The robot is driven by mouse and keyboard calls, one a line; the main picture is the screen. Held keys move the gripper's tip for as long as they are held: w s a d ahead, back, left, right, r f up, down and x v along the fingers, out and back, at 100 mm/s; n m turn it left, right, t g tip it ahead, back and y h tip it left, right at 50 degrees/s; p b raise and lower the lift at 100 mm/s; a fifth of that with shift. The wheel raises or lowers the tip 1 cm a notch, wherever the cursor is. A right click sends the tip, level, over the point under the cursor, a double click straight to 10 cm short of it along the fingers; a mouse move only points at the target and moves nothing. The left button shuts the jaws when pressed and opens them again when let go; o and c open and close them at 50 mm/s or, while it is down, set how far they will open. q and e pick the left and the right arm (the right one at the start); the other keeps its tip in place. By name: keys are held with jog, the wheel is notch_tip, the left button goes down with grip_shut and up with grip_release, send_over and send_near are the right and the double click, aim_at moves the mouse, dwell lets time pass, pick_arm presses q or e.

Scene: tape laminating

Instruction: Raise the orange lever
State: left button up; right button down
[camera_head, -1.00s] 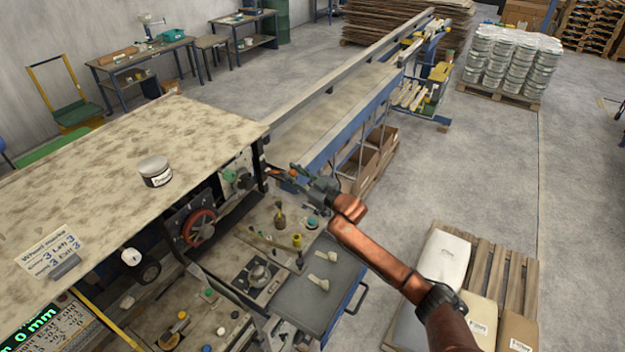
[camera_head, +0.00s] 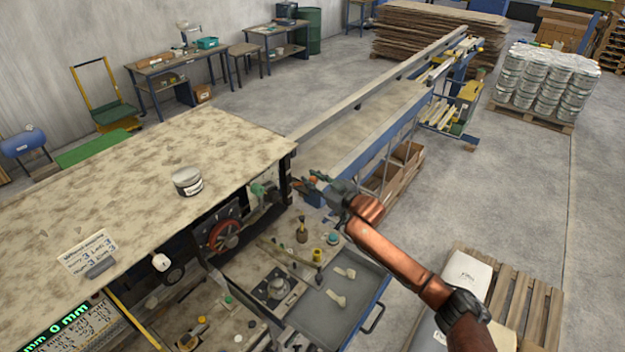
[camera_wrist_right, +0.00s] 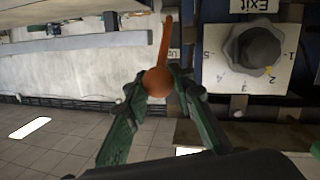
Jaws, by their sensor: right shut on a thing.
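The orange lever shows in the right wrist view as a thin orange rod with a round orange knob (camera_wrist_right: 158,82). In the head view a small bit of orange (camera_head: 312,179) shows at the fingertips. My right gripper (camera_head: 314,186) reaches in from the right to the machine's far end. In the right wrist view its green fingers (camera_wrist_right: 163,88) are on both sides of the knob, shut on it. The rod runs up from the knob in that picture. My left gripper is not in view.
A grey dial (camera_wrist_right: 255,48) on a white numbered plate marked "Exit" sits right of the lever. The machine's table top (camera_head: 130,180) carries a labelled jar (camera_head: 187,181). A red wheel (camera_head: 224,235) and a grey tray (camera_head: 335,305) are nearby. A long conveyor (camera_head: 375,125) runs away behind.

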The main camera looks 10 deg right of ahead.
jog(key=shift+d+r, duration=0.15)
jog(key=shift+r, duration=0.1)
jog(key=c, duration=1.7)
grip_release()
jog(key=shift+s+d+f, duration=0.1)
jog(key=shift+o, duration=0.4)
jog(key=shift+f, duration=0.1)
jog(key=v, duration=1.2)
